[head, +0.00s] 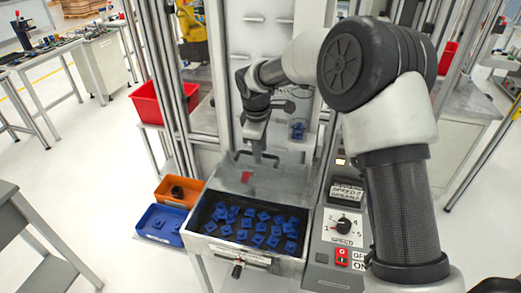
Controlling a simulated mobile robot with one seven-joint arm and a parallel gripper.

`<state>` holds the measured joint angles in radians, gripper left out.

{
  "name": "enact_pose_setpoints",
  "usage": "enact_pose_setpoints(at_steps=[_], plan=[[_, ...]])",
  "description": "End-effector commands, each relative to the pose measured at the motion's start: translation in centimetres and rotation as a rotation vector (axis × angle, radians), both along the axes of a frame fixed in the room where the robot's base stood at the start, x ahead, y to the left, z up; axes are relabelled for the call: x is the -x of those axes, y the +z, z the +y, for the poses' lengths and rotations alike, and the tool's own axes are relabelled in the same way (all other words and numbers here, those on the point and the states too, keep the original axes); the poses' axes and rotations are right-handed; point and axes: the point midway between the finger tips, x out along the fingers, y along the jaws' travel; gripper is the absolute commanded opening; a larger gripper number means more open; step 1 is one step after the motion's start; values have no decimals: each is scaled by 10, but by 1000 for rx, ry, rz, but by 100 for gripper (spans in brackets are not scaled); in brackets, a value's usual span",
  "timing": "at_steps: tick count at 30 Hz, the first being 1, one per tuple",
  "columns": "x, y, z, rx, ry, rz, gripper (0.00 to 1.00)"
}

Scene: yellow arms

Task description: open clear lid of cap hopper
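The cap hopper (203,238) is a grey metal box at lower centre, holding several blue caps (258,226) on a dark floor. A translucent grey panel (285,182), which looks like the clear lid, shows at the hopper's back, behind the caps. A dark handle (242,153) is at its upper edge. I cannot tell the panel's exact tilt. My gripper (258,157) points down at the handle and upper edge of the panel. Its fingertips are small and partly hidden, so contact and finger opening are unclear.
A control panel (327,250) with a speed dial stands right of the hopper. An orange bin (170,199) and a blue bin (160,224) sit to its left. A red bin (147,105) is farther back. Metal frame posts (181,90) rise close beside my arm.

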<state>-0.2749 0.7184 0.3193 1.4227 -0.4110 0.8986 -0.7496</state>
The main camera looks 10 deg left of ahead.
Motion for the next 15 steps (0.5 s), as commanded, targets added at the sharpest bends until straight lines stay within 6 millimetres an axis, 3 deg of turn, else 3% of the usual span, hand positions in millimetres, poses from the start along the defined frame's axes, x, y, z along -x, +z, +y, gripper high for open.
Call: enact_pose_setpoints(at_steps=[10,15], plan=[[-1,4,2,-3,1,-5,29],[2,21,2,-4,1,-7,29]])
